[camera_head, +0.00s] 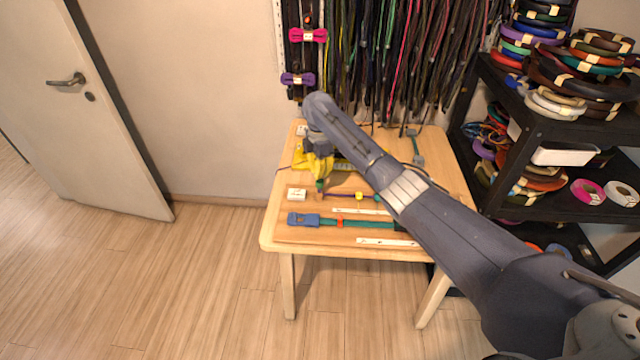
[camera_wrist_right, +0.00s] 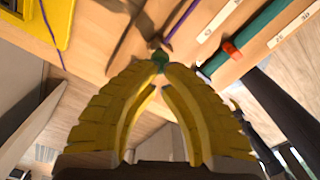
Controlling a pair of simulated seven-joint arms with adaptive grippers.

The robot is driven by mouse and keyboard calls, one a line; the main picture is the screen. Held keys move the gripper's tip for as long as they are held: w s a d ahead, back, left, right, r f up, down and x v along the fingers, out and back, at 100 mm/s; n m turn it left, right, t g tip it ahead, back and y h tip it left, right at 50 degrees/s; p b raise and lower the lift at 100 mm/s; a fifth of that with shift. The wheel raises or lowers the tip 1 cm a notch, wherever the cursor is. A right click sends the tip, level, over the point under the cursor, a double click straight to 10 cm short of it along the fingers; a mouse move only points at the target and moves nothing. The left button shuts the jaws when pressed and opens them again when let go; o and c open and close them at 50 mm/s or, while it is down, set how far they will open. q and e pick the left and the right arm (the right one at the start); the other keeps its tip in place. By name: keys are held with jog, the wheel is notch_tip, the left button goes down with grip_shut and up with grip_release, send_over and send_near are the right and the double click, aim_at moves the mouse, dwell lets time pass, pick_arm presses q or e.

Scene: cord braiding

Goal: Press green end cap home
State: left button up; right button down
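The green end cap (camera_head: 320,184) is a small dark-green piece at the left end of a thin purple cord (camera_head: 340,194) on the wooden table. My right gripper (camera_head: 318,174) reaches down over it from the upper left of the table. In the right wrist view its yellow fingers (camera_wrist_right: 159,70) converge, and the green end cap (camera_wrist_right: 160,56) shows right at their tips, seemingly between them. The purple cord (camera_wrist_right: 178,24) leads away from the cap. How far the cap sits on the cord cannot be made out. My left gripper is not in view.
A blue-ended teal strap with an orange clip (camera_head: 340,223) lies nearer the front edge, beside white ruler strips (camera_head: 385,242). A white block (camera_head: 296,195) stands left of the cap. A black shelf (camera_head: 540,185) stands at right.

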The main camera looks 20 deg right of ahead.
aim_at(320, 181)
jog(key=shift+f, duration=1.8)
dwell(0.4)
jog(key=shift+r, duration=4.05)
jog(key=shift+d, duration=0.1)
